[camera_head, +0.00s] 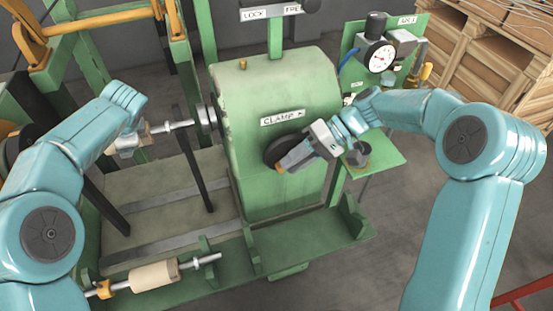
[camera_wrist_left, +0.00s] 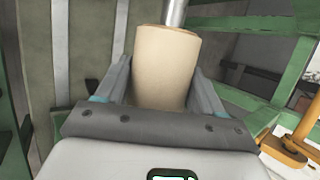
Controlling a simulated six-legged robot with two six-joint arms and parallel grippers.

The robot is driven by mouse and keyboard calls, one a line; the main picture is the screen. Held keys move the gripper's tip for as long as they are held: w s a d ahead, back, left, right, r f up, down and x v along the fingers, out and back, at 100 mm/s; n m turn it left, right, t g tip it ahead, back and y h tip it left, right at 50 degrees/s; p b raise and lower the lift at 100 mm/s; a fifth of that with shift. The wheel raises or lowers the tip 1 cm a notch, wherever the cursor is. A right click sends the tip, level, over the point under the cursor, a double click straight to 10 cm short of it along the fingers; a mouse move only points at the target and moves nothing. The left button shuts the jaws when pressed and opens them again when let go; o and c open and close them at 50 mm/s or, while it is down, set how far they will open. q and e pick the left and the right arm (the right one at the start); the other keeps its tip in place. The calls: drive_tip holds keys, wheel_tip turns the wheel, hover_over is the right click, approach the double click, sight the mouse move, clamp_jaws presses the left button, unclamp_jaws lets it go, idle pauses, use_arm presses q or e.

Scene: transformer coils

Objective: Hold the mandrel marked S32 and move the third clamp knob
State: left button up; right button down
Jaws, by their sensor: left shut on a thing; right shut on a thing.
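In the head view a mandrel with a metal shaft (camera_head: 172,127) runs level into the spindle of the green machine. My left gripper (camera_head: 133,142) is at its left part, mostly hidden by my own arm. In the left wrist view a tan, round mandrel body (camera_wrist_left: 165,62) sits between the two fingers of my left gripper (camera_wrist_left: 163,85), which is shut on it. The S32 mark cannot be read. My right gripper (camera_head: 291,160) is shut on the dark round clamp knob (camera_head: 272,151) below the CLAMP label (camera_head: 282,116), and covers part of it.
Another tan mandrel (camera_head: 154,274) lies on the front green rack. A green panel with a dial gauge (camera_head: 379,56) stands at the back right, near wooden crates (camera_head: 497,45). A LOCK/FREE plate (camera_head: 272,13) is above the machine.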

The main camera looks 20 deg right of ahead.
drive_tip(key=y, duration=0.4)
drive_tip(key=shift+d+f+y, duration=0.1)
drive_tip(key=shift+f+y, duration=0.15)
drive_tip(key=shift+y, duration=1.95)
drive_tip(key=c, duration=1)
unclamp_jaws()
drive_tip(key=shift+c, duration=0.2)
drive_tip(key=d+f, duration=0.1)
drive_tip(key=d, duration=0.6)
drive_tip(key=shift+d+f, duration=0.15)
drive_tip(key=shift+d, duration=0.05)
